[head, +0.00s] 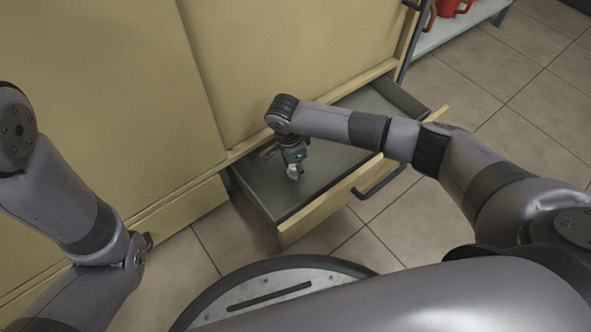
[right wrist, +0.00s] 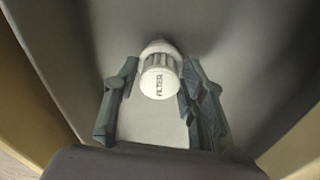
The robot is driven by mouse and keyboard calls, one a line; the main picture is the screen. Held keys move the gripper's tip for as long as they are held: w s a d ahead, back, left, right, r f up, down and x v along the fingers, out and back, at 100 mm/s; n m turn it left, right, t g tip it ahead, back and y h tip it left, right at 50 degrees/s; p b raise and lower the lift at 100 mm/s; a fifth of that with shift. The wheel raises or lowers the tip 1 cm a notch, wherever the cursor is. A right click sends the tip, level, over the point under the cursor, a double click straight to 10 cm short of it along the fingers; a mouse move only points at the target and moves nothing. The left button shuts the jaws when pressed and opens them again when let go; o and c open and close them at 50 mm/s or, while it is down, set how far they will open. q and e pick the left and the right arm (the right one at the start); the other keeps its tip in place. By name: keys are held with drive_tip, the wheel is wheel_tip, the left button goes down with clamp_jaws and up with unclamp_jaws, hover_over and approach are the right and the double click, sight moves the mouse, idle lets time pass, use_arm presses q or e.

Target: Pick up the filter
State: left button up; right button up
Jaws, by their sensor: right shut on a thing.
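In the head view the filter (head: 294,172) shows as a pale spot at the tip of my right gripper (head: 295,166), inside the open drawer. I cannot tell whether the filter still touches the drawer floor. My left arm comes in at the left; its gripper is not clearly visible.
The open drawer (head: 262,188) has a grey inside and a wooden front with a dark handle (head: 382,181). Tan cabinet doors (head: 90,90) stand behind it. A shelf (head: 455,30) with red items is at the top right. Tiled floor (head: 480,95) lies free to the right.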

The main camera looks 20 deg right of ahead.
drive_tip(key=c, duration=0.6)
